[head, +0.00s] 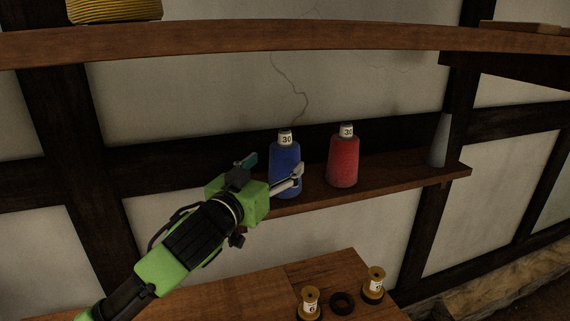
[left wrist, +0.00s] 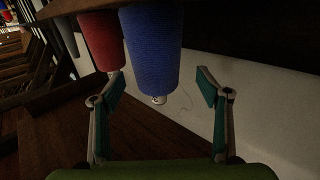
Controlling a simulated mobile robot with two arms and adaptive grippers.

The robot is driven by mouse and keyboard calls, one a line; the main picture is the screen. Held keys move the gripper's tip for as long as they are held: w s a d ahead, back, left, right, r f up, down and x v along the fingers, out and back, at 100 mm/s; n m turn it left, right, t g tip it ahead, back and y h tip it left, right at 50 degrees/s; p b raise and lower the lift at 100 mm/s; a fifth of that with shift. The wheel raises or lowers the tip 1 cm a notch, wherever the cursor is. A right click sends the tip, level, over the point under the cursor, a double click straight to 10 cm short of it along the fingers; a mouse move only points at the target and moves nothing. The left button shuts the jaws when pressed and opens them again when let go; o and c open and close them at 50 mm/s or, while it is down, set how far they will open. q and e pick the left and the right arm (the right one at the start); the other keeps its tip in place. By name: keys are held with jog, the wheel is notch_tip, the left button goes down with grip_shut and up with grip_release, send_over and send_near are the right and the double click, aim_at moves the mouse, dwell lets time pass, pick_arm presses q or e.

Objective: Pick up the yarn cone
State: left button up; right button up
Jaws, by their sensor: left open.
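A blue yarn cone (head: 284,160) with a white tip label reading 30 stands upright on the wall shelf. A red yarn cone (head: 343,162), also labelled 30, stands to its right. My left gripper (head: 272,168) is open at the blue cone, one finger overlapping the cone's lower right in the head view. In the left wrist view, which is upside down, the blue cone (left wrist: 151,50) lies between the spread fingers of the left gripper (left wrist: 160,78), with gaps on both sides. The red cone (left wrist: 101,40) is beside it, near the left finger. My right gripper is not in view.
The narrow wall shelf (head: 400,176) carries a grey cone (head: 440,140) at its right end. A beam (head: 300,40) crosses above with a yellow coil (head: 115,10) on it. Below, a wooden table (head: 265,288) holds two spools (head: 309,303) and a black ring (head: 342,303).

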aim_at(278, 161)
pick_arm(q)
jog(key=shift+w+d+r+p, duration=0.3)
jog(key=shift+w+p, duration=0.1)
jog(key=shift+p, duration=0.05)
jog(key=p+x, duration=0.1)
jog(key=x, duration=0.2)
jog(key=shift+d+p, duration=0.2)
jog(key=shift+p, duration=0.1)
jog(key=shift+w+d+f, duration=0.1)
jog(key=shift+w+d, duration=0.1)
jog(key=shift+w, duration=0.3)
jog(key=shift+s, duration=0.1)
jog(key=shift+c, duration=1.1)
jog(key=c, duration=1.1)
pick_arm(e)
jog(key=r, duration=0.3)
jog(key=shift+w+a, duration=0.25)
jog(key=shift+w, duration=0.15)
